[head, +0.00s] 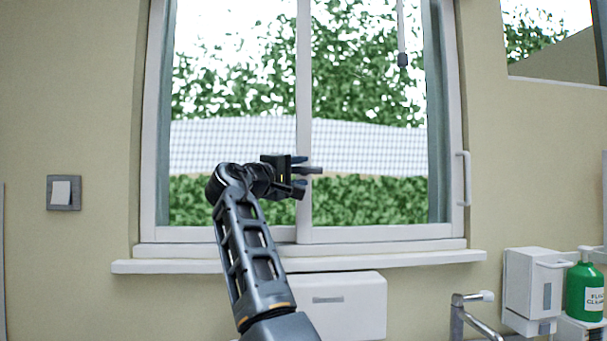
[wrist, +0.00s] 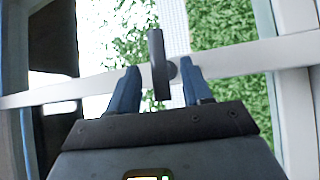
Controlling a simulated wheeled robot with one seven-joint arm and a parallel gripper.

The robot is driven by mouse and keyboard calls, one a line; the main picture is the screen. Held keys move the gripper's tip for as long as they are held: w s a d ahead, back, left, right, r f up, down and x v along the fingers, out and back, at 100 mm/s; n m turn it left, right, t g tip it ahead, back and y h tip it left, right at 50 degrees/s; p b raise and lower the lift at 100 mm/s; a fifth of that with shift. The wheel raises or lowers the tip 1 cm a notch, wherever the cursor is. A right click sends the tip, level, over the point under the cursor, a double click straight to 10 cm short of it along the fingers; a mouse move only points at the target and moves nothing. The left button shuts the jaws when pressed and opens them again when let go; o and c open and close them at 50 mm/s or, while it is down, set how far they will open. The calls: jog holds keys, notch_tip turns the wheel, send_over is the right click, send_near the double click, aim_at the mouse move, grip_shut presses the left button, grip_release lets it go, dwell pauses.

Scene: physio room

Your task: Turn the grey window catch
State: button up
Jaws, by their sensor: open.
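The grey window catch (head: 313,170) is on the window's white middle post, partly hidden by my gripper (head: 301,171) in the head view. In the wrist view the catch (wrist: 156,50) is a dark grey lever with a round hub beside it on the post. My gripper (wrist: 158,69) is open, with one blue finger on each side of the lever. A gap shows between the left finger and the lever; the right finger is close to the hub, and I cannot tell whether it touches.
The sliding window has a white frame (head: 152,190) and a sill (head: 420,259) below. A white handle (head: 463,178) is on the right frame, and a cord pull (head: 403,60) hangs at upper right. A white box (head: 355,310) is below the sill. A green bottle (head: 584,290) stands at far right.

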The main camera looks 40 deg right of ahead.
jog(key=shift+b+v, duration=0.5)
jog(key=shift+v, duration=2.15)
